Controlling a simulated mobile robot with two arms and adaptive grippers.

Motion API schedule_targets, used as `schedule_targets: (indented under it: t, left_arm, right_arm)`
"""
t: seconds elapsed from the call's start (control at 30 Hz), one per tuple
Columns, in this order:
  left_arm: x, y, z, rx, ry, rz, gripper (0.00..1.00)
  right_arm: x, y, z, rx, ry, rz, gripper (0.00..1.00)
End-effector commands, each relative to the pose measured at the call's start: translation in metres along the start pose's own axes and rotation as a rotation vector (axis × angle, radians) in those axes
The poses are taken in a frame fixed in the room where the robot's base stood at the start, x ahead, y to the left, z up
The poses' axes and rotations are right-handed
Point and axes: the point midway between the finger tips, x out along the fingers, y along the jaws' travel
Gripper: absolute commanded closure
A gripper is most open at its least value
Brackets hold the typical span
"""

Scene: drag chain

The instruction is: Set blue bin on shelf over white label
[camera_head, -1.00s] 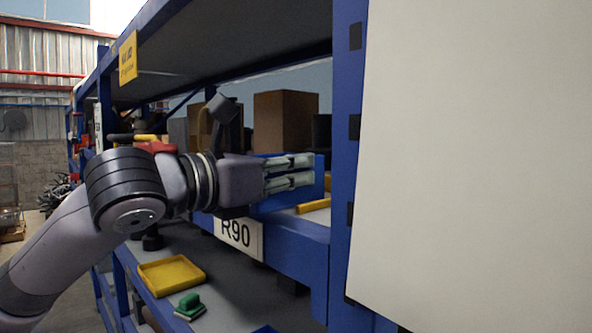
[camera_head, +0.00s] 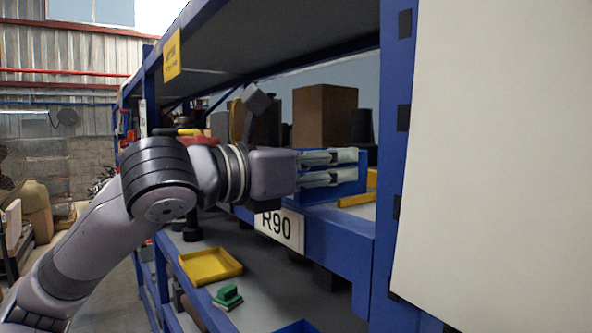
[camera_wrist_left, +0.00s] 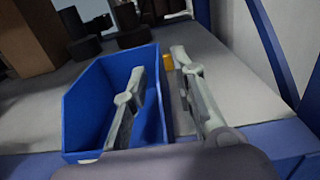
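The blue bin (camera_head: 350,189) is on the upper shelf (camera_head: 340,232) of the blue rack, above and a little right of the white label (camera_head: 279,228) reading R90. The bin also shows in the left wrist view (camera_wrist_left: 88,108), upright and empty apart from a finger. My left gripper (camera_head: 357,166) reaches in from the left at the bin. In the left wrist view its fingers (camera_wrist_left: 160,62) are spread around the bin's right wall, one inside and one outside, with gaps visible. The gripper hides part of the bin. My right gripper is out of view.
Cardboard boxes (camera_head: 325,116) and dark items stand behind the bin. A yellow piece (camera_head: 356,200) lies near it on the shelf. A blue upright (camera_head: 392,150) and a large white panel (camera_head: 490,150) stand to the right. A yellow tray (camera_head: 210,266) is on the lower shelf.

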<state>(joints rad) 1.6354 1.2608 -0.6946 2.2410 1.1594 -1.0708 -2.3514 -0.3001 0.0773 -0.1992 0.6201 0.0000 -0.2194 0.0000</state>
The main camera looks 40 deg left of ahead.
Motion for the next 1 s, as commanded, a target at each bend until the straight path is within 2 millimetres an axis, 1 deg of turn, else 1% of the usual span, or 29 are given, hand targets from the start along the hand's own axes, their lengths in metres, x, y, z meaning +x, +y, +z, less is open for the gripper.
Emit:
schedule_targets:
  t: [0.03,0.1,0.3,0.4,0.5,0.67,1.0]
  left_arm:
    - [-0.011,0.001,-0.002,0.003,-0.005,0.003,0.75]
    - [-0.026,0.001,-0.002,0.003,-0.006,0.004,0.75]
    - [-0.069,0.001,-0.003,0.002,-0.004,0.004,0.75]
    - [-0.085,0.001,-0.002,0.001,-0.004,0.003,0.75]
    - [-0.096,0.001,-0.002,0.001,-0.003,0.002,0.75]
    - [-0.102,0.000,-0.001,0.002,-0.001,0.001,0.75]
    - [-0.103,0.000,-0.001,0.002,-0.001,0.000,0.75]
  right_arm:
    - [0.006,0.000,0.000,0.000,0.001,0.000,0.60]
    - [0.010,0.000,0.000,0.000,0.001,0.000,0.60]
    - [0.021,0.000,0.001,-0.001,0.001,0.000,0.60]
    - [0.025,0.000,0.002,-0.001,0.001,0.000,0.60]
    - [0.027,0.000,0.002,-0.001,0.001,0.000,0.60]
    - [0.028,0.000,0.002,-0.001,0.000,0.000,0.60]
    - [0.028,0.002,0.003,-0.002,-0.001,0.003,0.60]
